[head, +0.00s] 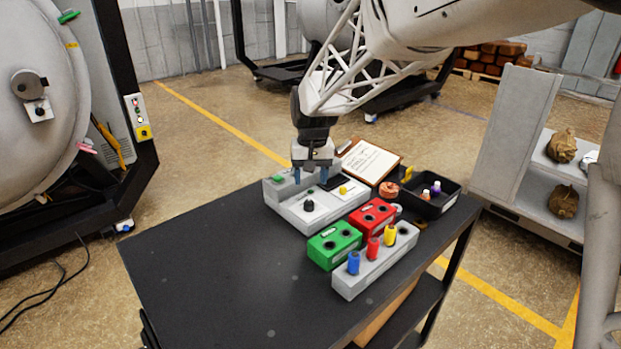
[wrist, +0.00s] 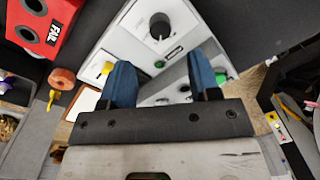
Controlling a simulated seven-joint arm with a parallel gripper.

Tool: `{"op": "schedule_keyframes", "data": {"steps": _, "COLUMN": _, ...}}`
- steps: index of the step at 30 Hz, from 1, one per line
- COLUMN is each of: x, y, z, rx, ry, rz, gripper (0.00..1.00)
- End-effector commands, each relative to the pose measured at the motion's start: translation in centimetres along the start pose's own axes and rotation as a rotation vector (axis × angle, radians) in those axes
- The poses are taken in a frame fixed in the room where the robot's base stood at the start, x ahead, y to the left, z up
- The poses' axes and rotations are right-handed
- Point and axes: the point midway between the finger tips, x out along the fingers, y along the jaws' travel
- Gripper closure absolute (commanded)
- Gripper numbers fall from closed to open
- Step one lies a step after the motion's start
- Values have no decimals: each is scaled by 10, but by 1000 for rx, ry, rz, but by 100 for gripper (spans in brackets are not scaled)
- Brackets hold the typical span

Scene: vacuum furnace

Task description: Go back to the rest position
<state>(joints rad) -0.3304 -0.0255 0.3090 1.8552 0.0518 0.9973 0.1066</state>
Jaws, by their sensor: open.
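My gripper (head: 312,172) is above the back part of a light grey control box (head: 290,209) on the black table. In the wrist view its two blue fingers (wrist: 166,82) are apart with nothing between them. The box bears a black knob (head: 309,205), a green button (head: 279,178) and a yellow button (head: 343,190). In the wrist view the black knob (wrist: 160,27) shows beyond the fingers. I cannot tell whether the fingertips touch the box.
A green block (head: 334,245), a red block (head: 372,217) and a grey rack (head: 376,264) with blue, red and yellow pegs stand at the front right. A black tray (head: 431,207) and a clipboard (head: 370,162) lie behind. The table's left part (head: 205,262) is clear.

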Motion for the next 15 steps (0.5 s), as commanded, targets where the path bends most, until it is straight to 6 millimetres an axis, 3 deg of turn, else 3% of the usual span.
{"op": "schedule_keyframes", "data": {"steps": 8, "x": -2, "y": 2, "z": 3, "rx": 2, "ry": 2, "rz": 0, "gripper": 44}}
{"op": "schedule_keyframes", "data": {"steps": 15, "x": -17, "y": 22, "z": 27, "rx": 18, "ry": 20, "rz": 2, "gripper": 44}}
